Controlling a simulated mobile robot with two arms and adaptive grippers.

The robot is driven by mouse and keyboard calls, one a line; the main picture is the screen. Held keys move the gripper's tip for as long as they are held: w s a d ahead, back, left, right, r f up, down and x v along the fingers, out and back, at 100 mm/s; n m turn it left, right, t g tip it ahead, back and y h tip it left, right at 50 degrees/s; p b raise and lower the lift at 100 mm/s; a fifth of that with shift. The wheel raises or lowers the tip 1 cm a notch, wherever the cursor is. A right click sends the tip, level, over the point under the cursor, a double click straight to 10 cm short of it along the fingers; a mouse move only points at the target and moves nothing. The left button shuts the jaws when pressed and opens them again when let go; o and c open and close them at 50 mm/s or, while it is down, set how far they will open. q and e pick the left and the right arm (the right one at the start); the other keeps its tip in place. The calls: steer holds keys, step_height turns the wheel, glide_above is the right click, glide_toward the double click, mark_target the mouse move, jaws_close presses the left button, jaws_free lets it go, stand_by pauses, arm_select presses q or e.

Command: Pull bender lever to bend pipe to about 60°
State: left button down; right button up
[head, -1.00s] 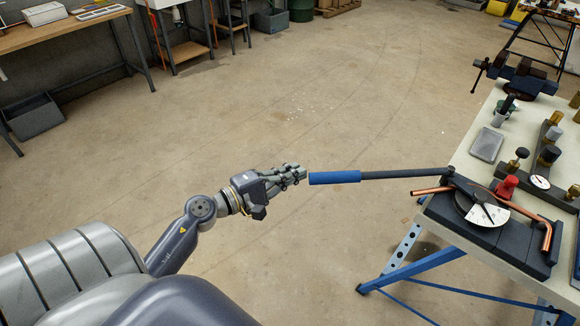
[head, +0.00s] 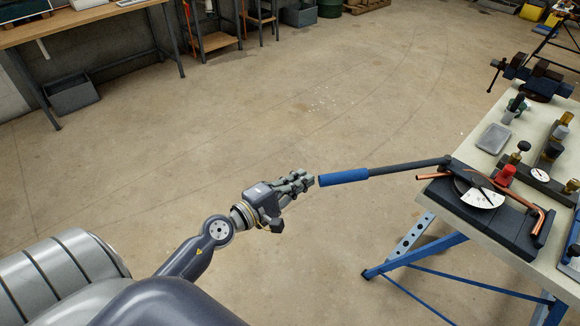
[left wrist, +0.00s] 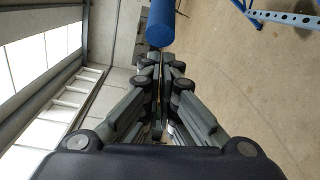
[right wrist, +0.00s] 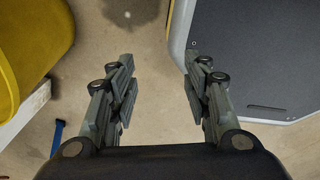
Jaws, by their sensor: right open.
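The bender (head: 478,204) sits at the near edge of a workbench at the right, with a white angle dial (head: 480,196) on top. A copper pipe (head: 518,197) lies through it, one end sticking out left and the other turning down at the right. Its lever (head: 405,168) reaches left past the bench edge and ends in a blue handle (head: 345,177). My left gripper (head: 311,182) is at the handle's free end. Its fingers (left wrist: 158,62) look shut together, with the handle (left wrist: 160,25) just beyond the tips; contact is unclear. My right gripper (right wrist: 158,58) is open and empty.
The workbench (head: 488,165) also carries a grey tray (head: 493,138), a vise (head: 540,84), a red knob (head: 505,174) and several fittings. Its blue legs (head: 415,254) stand below the lever. Open floor fills the middle. A yellow object (right wrist: 30,50) is left of my right gripper.

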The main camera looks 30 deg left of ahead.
arm_select(q)
steer(key=shift+s+d, duration=0.9)
steer(key=shift+s, duration=0.05)
arm_select(e)
steer(key=shift+w+a, duration=0.45)
steer(key=shift+a, duration=0.2)
steer(key=shift+f, duration=0.1)
steer(key=shift+s+a, duration=0.1)
steer(key=shift+s, duration=0.05)
steer(key=shift+a, duration=0.55)
